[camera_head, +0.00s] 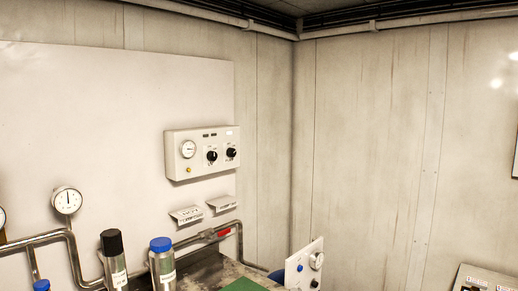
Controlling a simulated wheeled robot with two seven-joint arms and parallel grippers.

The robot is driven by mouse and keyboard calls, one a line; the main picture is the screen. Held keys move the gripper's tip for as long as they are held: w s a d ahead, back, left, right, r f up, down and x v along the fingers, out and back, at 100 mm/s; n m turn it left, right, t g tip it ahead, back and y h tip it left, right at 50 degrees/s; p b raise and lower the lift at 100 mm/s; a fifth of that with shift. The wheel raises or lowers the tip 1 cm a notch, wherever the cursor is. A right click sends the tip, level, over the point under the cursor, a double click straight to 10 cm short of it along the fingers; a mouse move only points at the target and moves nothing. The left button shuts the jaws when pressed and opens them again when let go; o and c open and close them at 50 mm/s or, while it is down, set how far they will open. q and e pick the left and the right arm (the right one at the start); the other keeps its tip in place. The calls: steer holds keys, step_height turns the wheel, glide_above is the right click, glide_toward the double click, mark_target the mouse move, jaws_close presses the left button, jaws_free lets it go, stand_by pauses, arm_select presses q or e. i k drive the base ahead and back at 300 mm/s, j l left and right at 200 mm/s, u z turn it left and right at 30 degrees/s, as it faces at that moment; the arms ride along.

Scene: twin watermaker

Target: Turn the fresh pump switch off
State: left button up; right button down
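A white control box (203,171) is mounted on the white wall panel near the middle of the view. It carries a round gauge (188,149), a black rotary knob (212,156) and a second black rotary knob (231,152) to the right. A small yellow button or lamp (188,169) sits below the gauge. The labels are too small to read, so I cannot tell which knob is the fresh pump switch. Neither of my grippers shows in the head view.
Below the box are two small label plates (187,215) and a pipe with a red-handled valve (224,232). Two cylinders, one black-capped (112,243) and one blue-capped (161,245), stand lower left. A small white panel (304,266) stands at bottom centre.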

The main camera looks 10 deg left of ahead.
mark_target(231, 152)
steer(key=i+l, duration=0.55)
steer(key=i, duration=0.15)
steer(key=i+l+u, duration=0.1)
steer(key=i+l, duration=0.4)
steer(key=i, duration=0.15)
